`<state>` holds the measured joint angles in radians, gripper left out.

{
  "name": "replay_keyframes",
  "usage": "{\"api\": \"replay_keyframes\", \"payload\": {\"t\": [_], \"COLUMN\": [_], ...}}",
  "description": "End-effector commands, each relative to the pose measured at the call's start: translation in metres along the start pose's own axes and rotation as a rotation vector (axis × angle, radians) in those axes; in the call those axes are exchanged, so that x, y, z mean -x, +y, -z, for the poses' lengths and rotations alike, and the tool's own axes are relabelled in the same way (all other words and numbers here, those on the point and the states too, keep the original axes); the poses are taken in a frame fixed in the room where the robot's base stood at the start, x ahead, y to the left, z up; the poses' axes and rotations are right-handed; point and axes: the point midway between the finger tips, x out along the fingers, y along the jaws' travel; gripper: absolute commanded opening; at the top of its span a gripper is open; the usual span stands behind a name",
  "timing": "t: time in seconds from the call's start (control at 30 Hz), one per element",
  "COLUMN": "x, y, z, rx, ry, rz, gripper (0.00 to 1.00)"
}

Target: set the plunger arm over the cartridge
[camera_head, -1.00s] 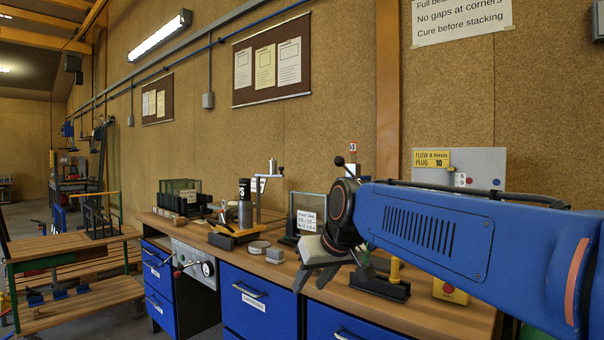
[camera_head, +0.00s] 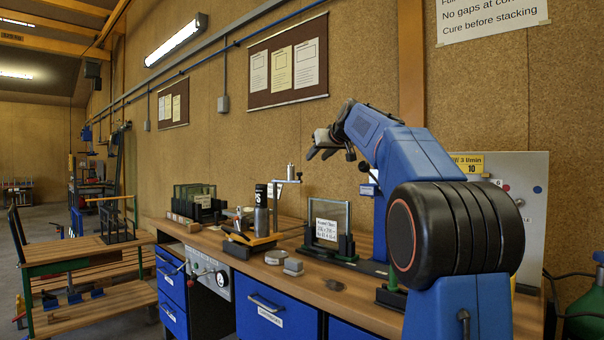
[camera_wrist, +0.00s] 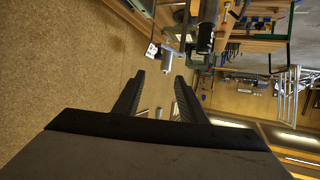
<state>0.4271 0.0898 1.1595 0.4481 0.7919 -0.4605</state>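The cartridge (camera_head: 261,195), black with white lettering above a silver lower part, stands upright on an orange-and-black base on the bench. Just right of it, a thin post (camera_head: 276,205) carries the plunger arm (camera_head: 289,181), which points right, away from the cartridge, with a dark knob at its end. My gripper (camera_head: 322,148) is raised above and to the right of the plunger arm, apart from it. In the wrist view my gripper (camera_wrist: 159,77) has its two fingers apart with nothing between them. The cartridge (camera_wrist: 205,38) shows inverted there, beyond the fingertips; a silver cylinder (camera_wrist: 167,60) beside it may belong to the plunger arm.
A glass pane (camera_head: 327,222) with a white label stands in a dark holder right of the post. A rack of panes (camera_head: 194,198) stands at the left. Small round grey pieces (camera_head: 276,257) lie at the bench's front. The wall behind has boards; air above the bench is clear.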

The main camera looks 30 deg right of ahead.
Motion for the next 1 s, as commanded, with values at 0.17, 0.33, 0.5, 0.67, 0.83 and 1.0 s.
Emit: {"api": "replay_keyframes", "payload": {"t": [0.17, 0.33, 0.5, 0.67, 0.83, 1.0], "x": [-0.013, -0.04, -0.07, -0.098, -0.127, -0.152], "y": [0.003, 0.003, 0.002, 0.003, 0.002, 0.002], "z": [0.003, 0.002, 0.002, 0.002, 0.002, 0.003], "rx": [0.001, 0.001, 0.0, 0.001, 0.001, 0.0], "ry": [0.005, 0.003, 0.003, 0.002, 0.003, 0.004], "rz": [-0.001, -0.001, 0.0, -0.001, -0.001, -0.001], "gripper": [0.38, 0.38, 0.38, 0.38, 0.38, 0.38]}}
